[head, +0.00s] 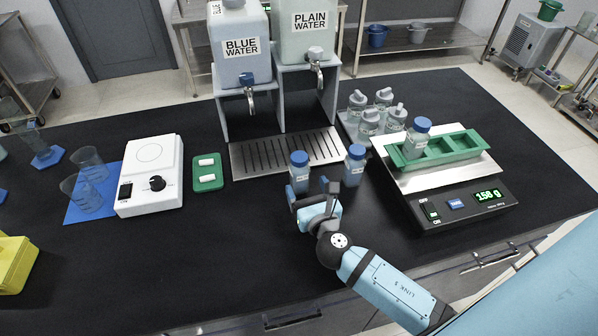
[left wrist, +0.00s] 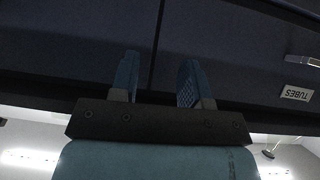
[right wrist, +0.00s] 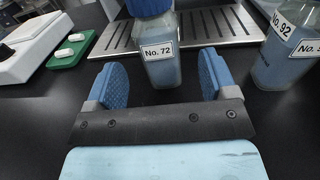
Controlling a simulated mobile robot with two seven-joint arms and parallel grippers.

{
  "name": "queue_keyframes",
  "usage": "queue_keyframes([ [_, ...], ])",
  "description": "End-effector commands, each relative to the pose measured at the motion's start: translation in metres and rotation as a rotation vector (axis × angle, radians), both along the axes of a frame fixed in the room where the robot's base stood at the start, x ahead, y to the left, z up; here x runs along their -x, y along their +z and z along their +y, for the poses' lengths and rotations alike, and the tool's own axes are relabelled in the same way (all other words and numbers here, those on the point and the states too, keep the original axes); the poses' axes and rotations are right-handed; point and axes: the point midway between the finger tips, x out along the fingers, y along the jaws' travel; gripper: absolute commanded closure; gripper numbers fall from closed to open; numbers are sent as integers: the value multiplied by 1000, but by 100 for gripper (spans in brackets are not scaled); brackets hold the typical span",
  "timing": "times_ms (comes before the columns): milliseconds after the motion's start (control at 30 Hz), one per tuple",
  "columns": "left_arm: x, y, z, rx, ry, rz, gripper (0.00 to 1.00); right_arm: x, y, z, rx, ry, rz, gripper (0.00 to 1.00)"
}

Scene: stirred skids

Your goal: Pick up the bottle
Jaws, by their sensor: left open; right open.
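A blue-capped bottle (head: 299,178) of bluish liquid stands upright on the black bench. In the right wrist view this bottle (right wrist: 161,60) is labelled No. 72 and shows between the fingertips of my right gripper (right wrist: 162,78). My right gripper (head: 313,192) is open, low over the bench at the near side of the bottle, with a gap to each finger. A second similar bottle (head: 354,170) stands to the right; it also shows in the right wrist view (right wrist: 286,55). My left gripper (left wrist: 160,75) is open and empty, before a dark cabinet front.
A third bottle (head: 416,142) stands in a green tray (head: 465,142) on a scale (head: 462,206) reading about 158 g. A drip grate (head: 260,158) lies behind, under two water dispensers. A white stirrer (head: 150,195) and a green mat (head: 207,187) lie left. The front bench is clear.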

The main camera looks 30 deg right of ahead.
Motion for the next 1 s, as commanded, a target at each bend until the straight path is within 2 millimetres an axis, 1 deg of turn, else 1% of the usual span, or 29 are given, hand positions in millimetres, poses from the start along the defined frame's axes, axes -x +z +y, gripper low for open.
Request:
queue_keyframes([
  [167, -2, 5, 0, 0, 0, -4, 57, -12, 3, -2, -2, -1, 0, 22],
  [333, -2, 14, 0, 0, 0, -4, 57, -37, 12, -5, -1, -1, -1, 22],
  [400, -3, 14, 0, 0, 0, -6, 57, -47, 10, -7, 0, 0, -1, 22],
  [500, -3, 15, 0, 0, 0, -6, 57, -55, 9, -8, 0, 0, 0, 22],
  [767, -3, 15, 0, 0, 0, -6, 57, -57, 8, -9, -1, 0, 1, 22],
  [800, -3, 15, 0, 0, 0, -6, 57, -57, 8, -9, -1, 0, 1, 31],
  [867, -3, 15, 0, 0, 0, -6, 57, -57, 8, -9, -1, 0, 1, 45],
  [900, -3, 15, 0, 0, 0, -6, 57, -57, 8, -9, -1, 0, 1, 54],
  [967, -3, 15, 0, 0, 0, -6, 57, -57, 8, -9, -1, 0, 1, 68],
  [1000, -3, 15, 0, 0, 0, -6, 57, -57, 8, -9, -1, 0, 1, 77],
])
